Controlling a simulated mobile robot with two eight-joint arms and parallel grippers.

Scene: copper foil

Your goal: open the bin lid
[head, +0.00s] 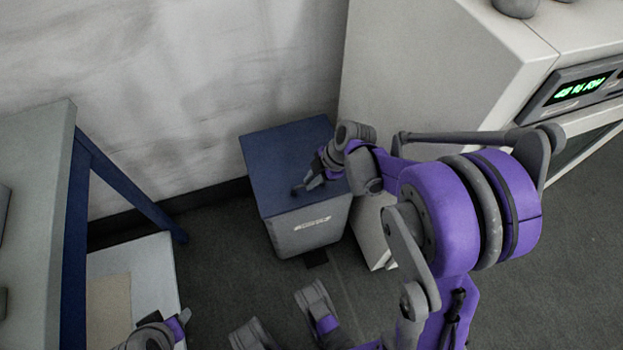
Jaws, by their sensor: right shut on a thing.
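The bin (290,238) stands on the floor against the wall, with a pale grey body, a small white label on its front and a dark blue lid (282,150). The lid lies flat and looks closed. My right gripper (304,188) reaches in from the right over the lid, its fingertips low near the lid's front edge. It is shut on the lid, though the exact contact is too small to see. A grey and purple part of my left arm (160,335) shows at the bottom left. Its finger state cannot be made out.
A large white cabinet (430,65) with a green-lit display (582,88) stands right of the bin. A grey-topped table (32,170) with blue legs is at the left, above a low white shelf (150,270). Dark floor (220,260) is clear between table and bin.

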